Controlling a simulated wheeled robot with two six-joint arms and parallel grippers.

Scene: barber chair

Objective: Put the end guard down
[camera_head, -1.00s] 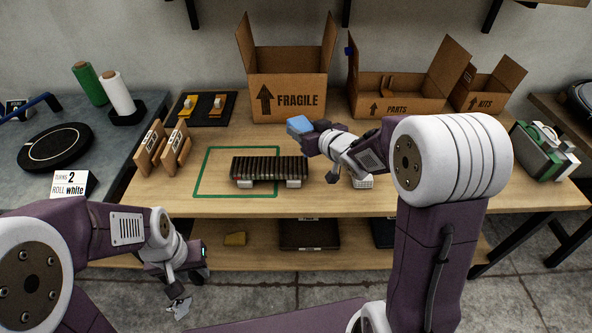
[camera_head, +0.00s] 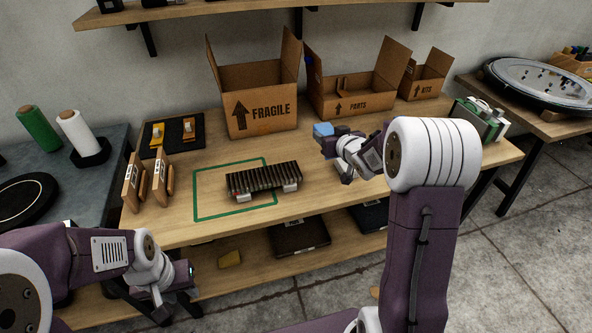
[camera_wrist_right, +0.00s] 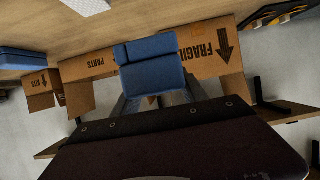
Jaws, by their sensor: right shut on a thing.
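A blue block-shaped piece, seemingly the end guard (camera_head: 323,129), is at the tip of my right gripper (camera_head: 331,144). In the right wrist view the blue guard (camera_wrist_right: 152,72) has a stepped shape and sits between the fingers, which are shut on it. It is held above the wooden table, in front of the cardboard boxes; its exact height is unclear. A dark ribbed unit (camera_head: 264,181) on white feet lies left of it, partly over a green outlined rectangle (camera_head: 196,198). My left gripper (camera_head: 163,305) hangs low in front of the table; its jaws are unclear.
The FRAGILE box (camera_head: 258,112), PARTS box (camera_head: 350,92) and KITS box (camera_head: 424,78) stand open along the back. Wooden stands (camera_head: 160,175) are at the left. More blue pieces (camera_wrist_right: 22,60) show at the left of the wrist view. The wooden table in front of the boxes has free room.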

